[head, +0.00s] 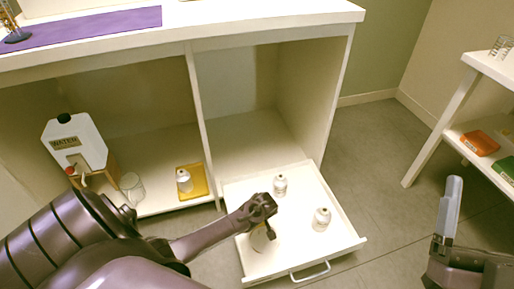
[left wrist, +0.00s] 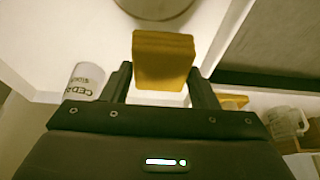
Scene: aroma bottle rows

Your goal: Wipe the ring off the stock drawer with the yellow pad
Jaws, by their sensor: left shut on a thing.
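The white stock drawer (head: 290,250) is pulled out from the low cabinet. The ring (head: 261,238) is a brownish round mark on its floor at the left, partly covered by my left gripper (head: 264,212). In the left wrist view the ring (left wrist: 155,8) shows at the top edge, cut off. My left gripper is shut on the yellow pad (left wrist: 164,62), which is beside the ring in that view; I cannot tell whether it touches the drawer. The pad is hidden in the head view. My right gripper (head: 445,215) is away to the right, over the floor.
Two white bottles stand in the drawer, one at the back (head: 280,186) and one at the right (head: 321,219). A labelled bottle (left wrist: 85,82) is close to the left finger. A yellow tray (head: 203,180) with a bottle, a glass (head: 131,185) and a water dispenser (head: 75,143) stand left.

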